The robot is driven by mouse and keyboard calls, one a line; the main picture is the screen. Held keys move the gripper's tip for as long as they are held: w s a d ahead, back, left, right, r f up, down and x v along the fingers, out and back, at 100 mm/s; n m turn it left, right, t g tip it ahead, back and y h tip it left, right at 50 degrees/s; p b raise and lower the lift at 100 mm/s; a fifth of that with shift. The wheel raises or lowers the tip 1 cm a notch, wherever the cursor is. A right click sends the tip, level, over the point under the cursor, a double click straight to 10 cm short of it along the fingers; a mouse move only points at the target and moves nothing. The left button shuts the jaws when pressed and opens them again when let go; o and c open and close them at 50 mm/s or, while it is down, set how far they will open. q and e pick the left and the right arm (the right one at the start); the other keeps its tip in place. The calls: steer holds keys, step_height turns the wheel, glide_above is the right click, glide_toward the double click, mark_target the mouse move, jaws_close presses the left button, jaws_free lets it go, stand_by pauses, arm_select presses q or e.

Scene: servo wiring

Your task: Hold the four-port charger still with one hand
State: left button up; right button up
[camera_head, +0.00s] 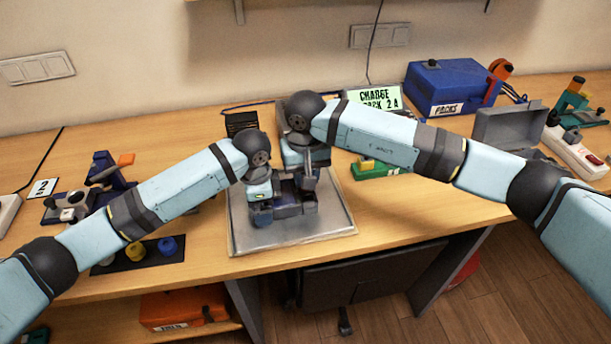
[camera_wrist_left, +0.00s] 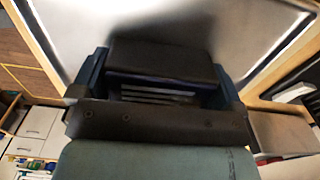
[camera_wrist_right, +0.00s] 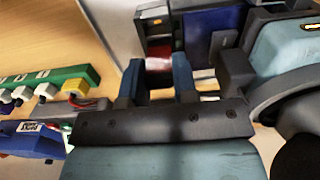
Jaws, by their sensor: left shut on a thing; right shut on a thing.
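The dark four-port charger (camera_head: 289,207) sits on the grey metal tray, partly covered by my grippers. My left gripper (camera_head: 262,212) is at its left front. In the left wrist view, the left gripper's blue fingers (camera_wrist_left: 162,85) are shut on the sides of the dark charger body (camera_wrist_left: 165,58). My right gripper (camera_head: 310,182) is at the charger's right. In the right wrist view, the right gripper's fingers (camera_wrist_right: 158,75) are shut on a small pale and reddish piece (camera_wrist_right: 158,65), mostly hidden. A dark unit with a red patch (camera_wrist_right: 158,30) shows just beyond it.
The grey tray (camera_head: 330,222) has bare room at its front. A sign reading "CHARGE PACK 2 A" (camera_head: 374,99) stands behind. A green strip with plugs (camera_head: 375,170), an open grey case (camera_head: 510,128) and a blue PACKS box (camera_head: 445,88) stand to the right.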

steer(key=shift+r, duration=0.6)
steer(key=shift+r, duration=1.95)
arm_select(q)
steer(key=o, duration=0.7)
arm_select(e)
jaws_close()
arm_select(q)
steer(key=shift+o, duration=0.2)
step_height(320, 180, up, 12)
steer(key=shift+s, duration=0.15)
arm_select(e)
steer(key=shift+s+f, duration=0.1)
